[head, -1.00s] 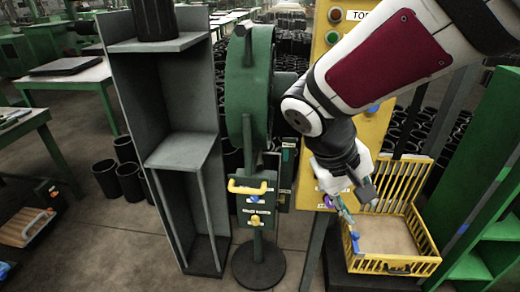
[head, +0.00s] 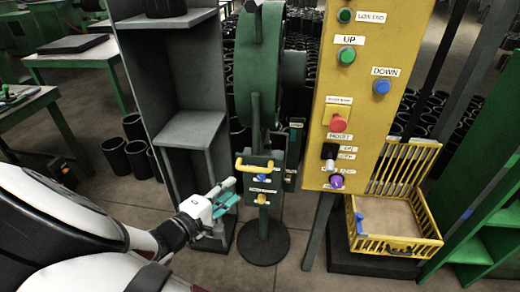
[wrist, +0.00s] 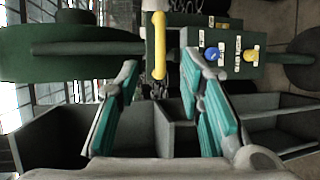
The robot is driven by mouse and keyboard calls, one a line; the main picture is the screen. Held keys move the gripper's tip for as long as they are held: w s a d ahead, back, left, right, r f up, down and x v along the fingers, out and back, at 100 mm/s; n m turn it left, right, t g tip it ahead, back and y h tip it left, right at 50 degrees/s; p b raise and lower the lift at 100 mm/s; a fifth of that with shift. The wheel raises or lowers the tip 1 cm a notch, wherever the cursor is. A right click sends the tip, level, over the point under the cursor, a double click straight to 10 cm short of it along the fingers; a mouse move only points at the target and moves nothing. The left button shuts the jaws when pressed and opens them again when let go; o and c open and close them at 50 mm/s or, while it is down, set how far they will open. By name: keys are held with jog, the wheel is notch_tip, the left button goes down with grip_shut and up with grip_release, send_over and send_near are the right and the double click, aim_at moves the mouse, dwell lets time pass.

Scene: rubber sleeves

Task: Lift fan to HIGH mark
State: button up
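The green fan (head: 258,75) stands on a post with a round dark base (head: 263,244). A dark green box on the post carries a yellow handle (head: 253,163), a blue knob and a yellow knob (head: 262,199). Its small labels are too small to read, and I cannot make out a HIGH mark. My gripper (head: 229,190) is at the box's lower left, below the handle and apart from it in the head view. In the wrist view, its teal fingers (wrist: 160,68) are spread with nothing between them, and the yellow handle (wrist: 159,46) shows beyond their tips.
A grey shelf unit (head: 188,128) stands close left of the fan, behind my gripper. A yellow button panel (head: 363,60) with UP and DOWN buttons is on the right. A yellow crate (head: 394,265) and green shelf lie farther right. Black sleeves stand behind.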

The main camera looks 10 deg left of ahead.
aim_at(252, 171)
jog(key=x, duration=1.3)
jog(key=shift+w+a+f, duration=0.2)
jog(key=shift+w+a, duration=0.1)
jog(key=shift+w, duration=0.05)
grip_shut()
jog(key=shift+p, duration=0.3)
